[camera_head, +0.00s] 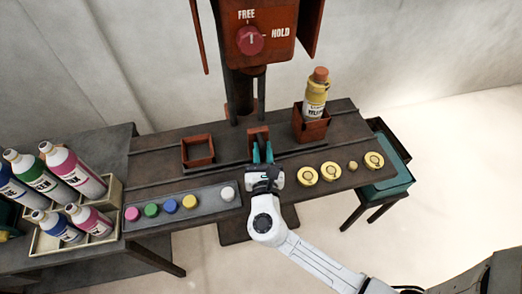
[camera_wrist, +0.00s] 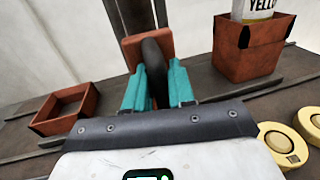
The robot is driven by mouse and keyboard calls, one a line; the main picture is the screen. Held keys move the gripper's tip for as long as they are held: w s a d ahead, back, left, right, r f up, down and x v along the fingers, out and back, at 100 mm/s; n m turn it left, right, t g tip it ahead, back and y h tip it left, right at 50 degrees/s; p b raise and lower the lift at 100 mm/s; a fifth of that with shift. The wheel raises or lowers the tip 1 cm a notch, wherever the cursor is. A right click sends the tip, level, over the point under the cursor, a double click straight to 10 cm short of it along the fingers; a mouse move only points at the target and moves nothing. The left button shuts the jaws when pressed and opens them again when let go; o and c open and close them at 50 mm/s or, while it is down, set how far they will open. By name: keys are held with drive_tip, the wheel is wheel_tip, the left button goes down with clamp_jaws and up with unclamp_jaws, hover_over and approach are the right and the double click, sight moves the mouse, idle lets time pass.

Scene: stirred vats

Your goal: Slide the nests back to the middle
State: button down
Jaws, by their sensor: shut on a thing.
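The left nest (camera_head: 198,151) is an empty, open red-brown square box on the dark bench, left of the column. It also shows in the wrist view (camera_wrist: 66,107). The right nest (camera_head: 312,126) is a taller red-brown box holding a yellow bottle (camera_head: 317,95) upright; its lower part shows in the wrist view (camera_wrist: 247,52). Between the nests stands a red-brown block (camera_head: 258,135) with a dark rounded handle (camera_wrist: 154,62) in front of it. My gripper (camera_wrist: 157,88) has its teal fingers shut on the dark handle. The fingers partly hide the handle.
A red-brown head with a dial (camera_head: 250,40) marked FREE and HOLD is above; its mark points up towards FREE. A grey tray (camera_head: 215,206) of coloured caps lies front left. Yellow discs (camera_head: 308,176) lie front right. Bottles (camera_head: 75,170) stand in a rack at left.

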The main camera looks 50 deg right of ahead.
drive_tip(key=c, duration=1.1)
unclamp_jaws()
drive_tip(key=b+v, duration=0.1)
drive_tip(key=v, duration=0.9)
drive_tip(key=shift+s+a+b, duration=0.3)
